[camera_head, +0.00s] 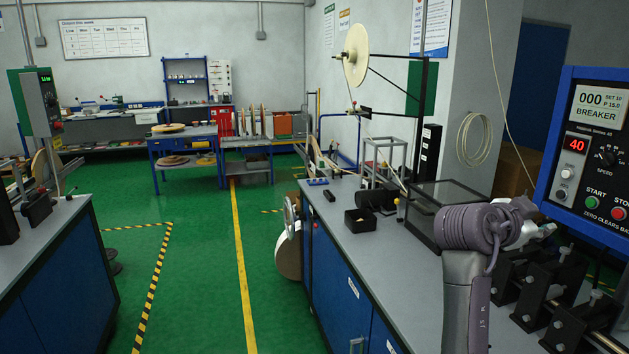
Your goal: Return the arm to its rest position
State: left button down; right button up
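My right arm rises from the bottom edge at the lower right, over the grey bench (345,240). Its grey-purple wrist has a cable wrapped around it. My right gripper (540,231) points right, toward the blue control panel (556,150). It looks small and dark there, and its fingers are too unclear to tell open from shut. No object shows in it. My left gripper is not in view.
Black clamp fixtures (535,300) stand on the bench below the gripper. A clear-lidded box (447,205) and a small black bin (360,219) stand further back. Green floor (200,270) lies open to the left.

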jog(key=s+a+f+n+y, duration=0.2)
jog(key=s+f+n, duration=0.2)
jog(key=f, duration=0.6)
jog(key=s+a+f+n+y, duration=0.2)
jog(key=s+f+n+y, duration=0.1)
jog(key=f, duration=0.6)
jog(key=s+a+f+n+y, duration=0.2)
jog(key=s+f+n, duration=0.2)
jog(key=f, duration=0.6)
jog(key=s+a+f+n+g+y, duration=0.2)
jog(key=s+a+f+n+y, duration=0.3)
jog(key=s, duration=0.7)
jog(key=s+a+f+n+g+y, duration=0.2)
jog(key=s+a+f+n, duration=0.1)
jog(key=s+a+f, duration=0.65)
notch_tip(320, 180, down, 23)
jog(key=s+d+g, duration=0.1)
jog(key=s+d, duration=0.1)
jog(key=s, duration=0.1)
jog(key=s+d+f+g, duration=0.1)
jog(key=s+d+f, duration=0.2)
jog(key=s+f, duration=1.3)
jog(key=shift+s+f+n, duration=0.2)
jog(key=shift+f+n, duration=0.1)
jog(key=shift+n, duration=0.1)
